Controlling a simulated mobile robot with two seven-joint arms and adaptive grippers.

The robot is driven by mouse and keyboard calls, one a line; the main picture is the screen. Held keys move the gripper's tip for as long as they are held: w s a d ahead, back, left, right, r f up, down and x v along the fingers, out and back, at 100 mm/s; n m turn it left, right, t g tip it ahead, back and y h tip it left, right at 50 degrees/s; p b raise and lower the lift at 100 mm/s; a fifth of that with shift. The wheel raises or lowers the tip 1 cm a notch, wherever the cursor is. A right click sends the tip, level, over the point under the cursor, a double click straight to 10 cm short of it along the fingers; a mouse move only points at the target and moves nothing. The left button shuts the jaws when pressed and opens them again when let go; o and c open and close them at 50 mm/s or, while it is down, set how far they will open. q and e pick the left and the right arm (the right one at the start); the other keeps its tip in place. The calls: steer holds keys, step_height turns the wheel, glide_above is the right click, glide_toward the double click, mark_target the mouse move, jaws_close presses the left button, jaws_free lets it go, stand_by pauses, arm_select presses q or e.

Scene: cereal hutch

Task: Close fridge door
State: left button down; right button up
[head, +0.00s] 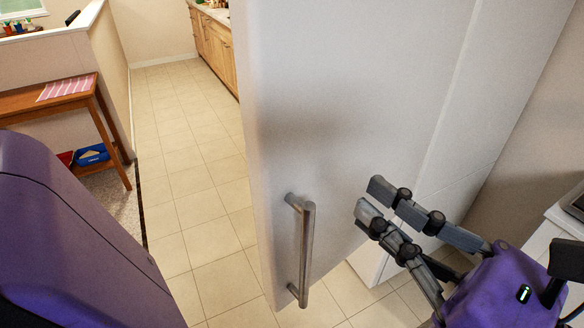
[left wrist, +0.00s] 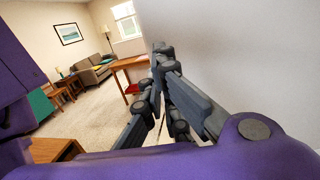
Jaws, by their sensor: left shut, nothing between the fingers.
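The fridge door (head: 350,110) is a tall light-grey panel filling the middle of the head view. It stands out at an angle from the white fridge body (head: 484,120) behind it on the right. Its outer face, with a vertical metal handle (head: 307,250) near the left edge, faces me. My left gripper (head: 368,202) is shut and empty in front of this face, right of the handle, fingers pointing left. In the left wrist view the fingers (left wrist: 158,72) lie close along the door's pale surface (left wrist: 245,60); I cannot tell whether they touch it. My right gripper is not in view.
A tiled floor (head: 200,200) runs clear to the left of the door, toward wooden cabinets (head: 215,45). A wooden side table (head: 50,97) stands at the left by a low wall. A white surface (head: 560,215) sits at the far right. A sofa (left wrist: 95,68) is far off.

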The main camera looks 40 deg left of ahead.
arm_select(q)
steer(key=f, duration=0.1)
steer(key=p, duration=0.4)
glide_toward(274, 158)
steer(key=shift+n+g+h, duration=0.4)
steer(key=a, duration=0.2)
steer(key=w+a+r, duration=0.1)
steer(key=a, duration=0.2)
steer(key=shift+w+a+r, duration=0.15)
steer(key=shift+w+a, duration=0.05)
steer(key=shift+a, duration=0.15)
steer(key=shift+w+a, duration=0.1)
steer(key=shift+a, duration=0.4)
steer(key=shift+f, duration=0.2)
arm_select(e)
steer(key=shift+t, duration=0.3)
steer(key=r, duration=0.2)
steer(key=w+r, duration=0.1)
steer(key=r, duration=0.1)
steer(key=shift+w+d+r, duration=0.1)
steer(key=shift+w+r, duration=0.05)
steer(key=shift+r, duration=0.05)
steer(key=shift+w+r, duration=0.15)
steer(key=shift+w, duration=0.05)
